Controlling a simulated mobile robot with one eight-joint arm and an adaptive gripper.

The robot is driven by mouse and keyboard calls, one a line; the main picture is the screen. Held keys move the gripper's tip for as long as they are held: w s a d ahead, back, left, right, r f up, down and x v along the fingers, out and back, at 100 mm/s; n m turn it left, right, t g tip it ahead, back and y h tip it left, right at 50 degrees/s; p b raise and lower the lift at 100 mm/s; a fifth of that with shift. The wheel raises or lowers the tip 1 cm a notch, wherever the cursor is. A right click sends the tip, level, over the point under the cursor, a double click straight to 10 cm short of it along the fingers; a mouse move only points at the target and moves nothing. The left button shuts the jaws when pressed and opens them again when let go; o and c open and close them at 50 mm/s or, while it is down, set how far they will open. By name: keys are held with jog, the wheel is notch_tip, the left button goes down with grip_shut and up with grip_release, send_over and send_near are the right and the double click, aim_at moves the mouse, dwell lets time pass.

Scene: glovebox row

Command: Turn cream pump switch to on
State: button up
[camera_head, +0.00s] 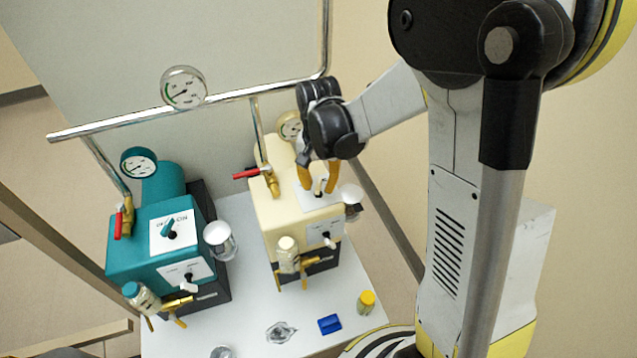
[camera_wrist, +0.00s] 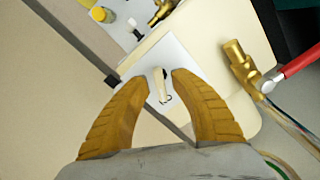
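The cream pump (camera_head: 275,215) stands on a white table, right of a teal pump. A white plate (camera_wrist: 178,62) with a small cream toggle switch (camera_wrist: 160,86) is on its top. The switch (camera_head: 319,187) also shows in the head view, partly screened by my fingers. My gripper (camera_head: 318,184) is over the plate with its orange fingers open, one on each side of the switch. In the wrist view the lever stands between the fingertips of my gripper (camera_wrist: 160,76), with gaps on both sides.
The teal pump (camera_head: 150,250) has a similar switch. A red-handled brass valve (camera_head: 270,180) stands left of my gripper; a metal pipe with a gauge (camera_head: 183,88) runs behind. A blue block (camera_head: 329,324) and yellow-capped vial (camera_head: 366,302) are at the table's front.

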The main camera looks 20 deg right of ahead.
aim_at(318, 184)
jog(key=shift+r, duration=0.15)
notch_tip(318, 184, up, 12)
dwell(0.6)
dwell(0.6)
jog(key=s+n+t+b, duration=0.2)
jog(key=s+n+t, duration=0.4)
jog(key=s, duration=0.8)
jog(key=shift+s+r+t+b, duration=0.35)
jog(key=shift+r+t, duration=0.1)
jog(key=shift+t, duration=0.15)
